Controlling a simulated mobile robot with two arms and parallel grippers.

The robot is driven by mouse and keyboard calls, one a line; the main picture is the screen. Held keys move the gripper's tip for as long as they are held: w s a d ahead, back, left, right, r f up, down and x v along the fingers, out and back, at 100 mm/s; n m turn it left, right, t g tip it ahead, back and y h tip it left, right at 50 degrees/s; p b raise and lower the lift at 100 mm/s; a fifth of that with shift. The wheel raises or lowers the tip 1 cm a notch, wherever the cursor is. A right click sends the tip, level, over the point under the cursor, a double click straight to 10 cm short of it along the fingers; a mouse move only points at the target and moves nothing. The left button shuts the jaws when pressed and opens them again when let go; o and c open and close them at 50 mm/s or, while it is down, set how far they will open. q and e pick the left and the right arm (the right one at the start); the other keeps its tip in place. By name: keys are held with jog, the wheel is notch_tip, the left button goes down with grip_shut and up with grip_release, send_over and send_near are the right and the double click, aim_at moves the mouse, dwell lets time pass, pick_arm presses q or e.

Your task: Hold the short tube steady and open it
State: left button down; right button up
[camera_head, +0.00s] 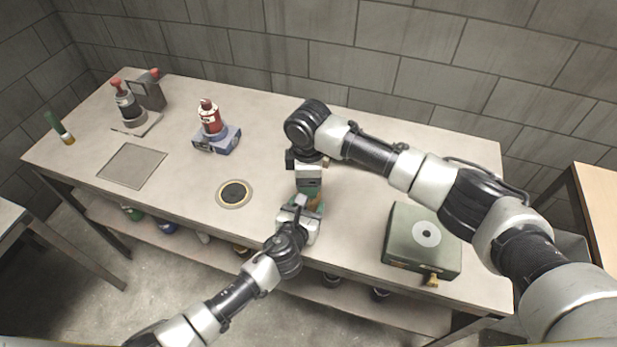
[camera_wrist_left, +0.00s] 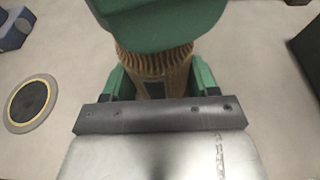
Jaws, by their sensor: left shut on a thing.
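The short tube (camera_head: 315,203) stands near the front middle of the table, mostly hidden between my two grippers. In the left wrist view its brass-brown ribbed part (camera_wrist_left: 155,68) sits between the green-padded fingers of my left gripper (camera_wrist_left: 160,82). A wide green part (camera_wrist_left: 155,22) is directly above the ribs. My left gripper (camera_head: 305,211) is shut on the tube from the front. My right gripper (camera_head: 311,188) comes down from above at the tube's upper end; its fingertips are too hidden to tell whether they grip.
A green box with a white disc (camera_head: 415,240) stands at the right. A round black pad (camera_head: 234,193) lies left of the tube.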

jog(key=shift+r, duration=2)
pick_arm(q)
jog(key=shift+c, duration=1)
grip_release()
